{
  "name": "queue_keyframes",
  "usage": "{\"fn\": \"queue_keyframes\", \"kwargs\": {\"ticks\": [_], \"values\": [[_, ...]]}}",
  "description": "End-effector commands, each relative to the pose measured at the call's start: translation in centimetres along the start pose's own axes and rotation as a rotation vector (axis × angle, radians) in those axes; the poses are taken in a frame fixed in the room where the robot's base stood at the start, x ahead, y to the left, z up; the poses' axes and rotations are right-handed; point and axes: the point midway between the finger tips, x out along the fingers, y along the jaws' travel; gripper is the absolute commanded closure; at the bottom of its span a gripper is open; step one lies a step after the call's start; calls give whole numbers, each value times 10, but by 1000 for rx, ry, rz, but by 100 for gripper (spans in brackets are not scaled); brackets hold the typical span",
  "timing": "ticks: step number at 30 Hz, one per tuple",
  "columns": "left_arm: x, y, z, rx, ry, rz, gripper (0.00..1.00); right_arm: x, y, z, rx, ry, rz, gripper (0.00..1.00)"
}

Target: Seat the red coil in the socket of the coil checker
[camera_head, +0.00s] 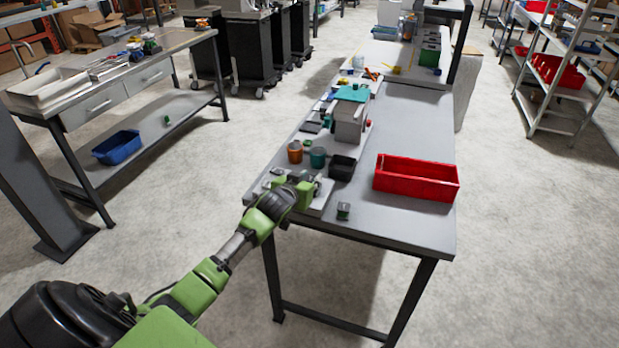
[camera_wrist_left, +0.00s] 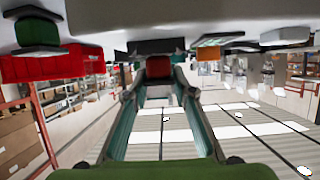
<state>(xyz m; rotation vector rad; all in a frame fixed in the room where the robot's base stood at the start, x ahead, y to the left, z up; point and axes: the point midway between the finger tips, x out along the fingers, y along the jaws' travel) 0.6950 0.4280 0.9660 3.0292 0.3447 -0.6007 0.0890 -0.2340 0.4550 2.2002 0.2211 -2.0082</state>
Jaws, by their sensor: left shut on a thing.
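My left gripper (camera_head: 304,189) is low over the near left end of the bench, at a grey flat fixture (camera_head: 318,210). I cannot tell whether this fixture is the coil checker, and no socket can be made out. In the left wrist view, my left gripper (camera_wrist_left: 157,88) is shut on the red coil (camera_wrist_left: 158,68), whose red part shows between the fingertips. A dark flat part lies above the red in that view. The gripper hides the coil in the head view. My right gripper is in neither view.
A small dark coil with green (camera_head: 343,210) stands right of the fixture. A red bin (camera_head: 417,193), a black box (camera_head: 342,168), orange (camera_head: 295,152) and teal (camera_head: 318,157) cups, and a grey machine with a teal top (camera_head: 350,115) occupy the bench. Its near right corner is clear.

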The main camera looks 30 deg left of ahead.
Motion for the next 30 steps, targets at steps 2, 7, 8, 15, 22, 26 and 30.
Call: {"fn": "queue_keyframes", "kwargs": {"ticks": [2, 7, 8, 15, 22, 26, 30], "values": [[0, 0, 0, 0, 1, 0, 98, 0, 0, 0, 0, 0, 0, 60], [0, 0, 0, 0, 1, 0, 98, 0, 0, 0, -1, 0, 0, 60], [0, 0, 0, 0, 1, 0, 98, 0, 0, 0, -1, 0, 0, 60], [0, 0, 0, -1, 1, 0, 56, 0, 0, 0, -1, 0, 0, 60], [0, 0, 1, -1, -1, 0, 45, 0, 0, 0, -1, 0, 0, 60], [0, 0, 1, -1, -1, 0, 45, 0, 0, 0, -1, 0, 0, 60], [0, 0, 1, -1, 0, 0, 45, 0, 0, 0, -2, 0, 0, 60]]}}
